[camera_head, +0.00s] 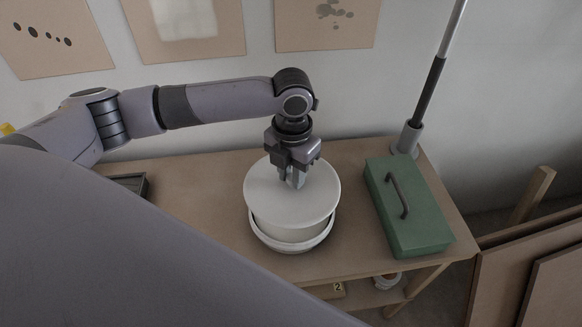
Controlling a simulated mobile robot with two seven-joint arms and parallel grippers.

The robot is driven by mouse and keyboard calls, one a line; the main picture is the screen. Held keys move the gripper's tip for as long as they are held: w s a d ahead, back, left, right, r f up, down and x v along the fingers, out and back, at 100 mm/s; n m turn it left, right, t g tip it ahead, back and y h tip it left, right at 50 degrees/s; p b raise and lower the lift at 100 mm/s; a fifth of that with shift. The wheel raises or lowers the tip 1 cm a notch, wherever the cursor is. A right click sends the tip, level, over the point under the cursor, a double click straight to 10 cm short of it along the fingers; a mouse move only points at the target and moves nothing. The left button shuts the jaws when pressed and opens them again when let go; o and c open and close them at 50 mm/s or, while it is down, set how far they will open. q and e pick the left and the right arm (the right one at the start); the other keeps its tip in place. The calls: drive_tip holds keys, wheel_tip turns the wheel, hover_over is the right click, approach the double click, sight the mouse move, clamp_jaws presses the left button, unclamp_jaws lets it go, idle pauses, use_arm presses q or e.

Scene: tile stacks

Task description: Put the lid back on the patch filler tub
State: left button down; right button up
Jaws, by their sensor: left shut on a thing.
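The lid (266,196) is a flat, round, pale disc, lying about level over the patch filler tub (291,234). My left gripper (296,184) points down from above and is shut on the lid near its middle; its fingertips hide the exact grip. The tub stands on the wooden table, and only a cream strip of it and a white curved band show below the lid's front edge. The lid covers the rest. I cannot tell whether the lid touches the tub's rim or hovers above it. My right gripper is not in view.
A green toolbox (420,222) with a dark handle lies right of the tub on the wooden table (215,205). A pole (424,100) stands behind it. A dark tray (133,184) lies at the left. A lower shelf holds small items. Boards lean at the right.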

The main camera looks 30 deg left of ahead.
sight(292, 191)
use_arm(q)
drive_tip(key=shift+f+b, duration=2)
drive_tip(key=shift+b, duration=0.4)
drive_tip(key=shift+f, duration=1)
drive_tip(key=shift+r+p, duration=0.1)
drive_tip(key=shift+p, duration=0.9)
drive_tip(key=shift+f+p, duration=0.2)
drive_tip(key=shift+p, duration=0.2)
drive_tip(key=shift+p, duration=0.45)
drive_tip(key=shift+c, duration=1.8)
unclamp_jaws()
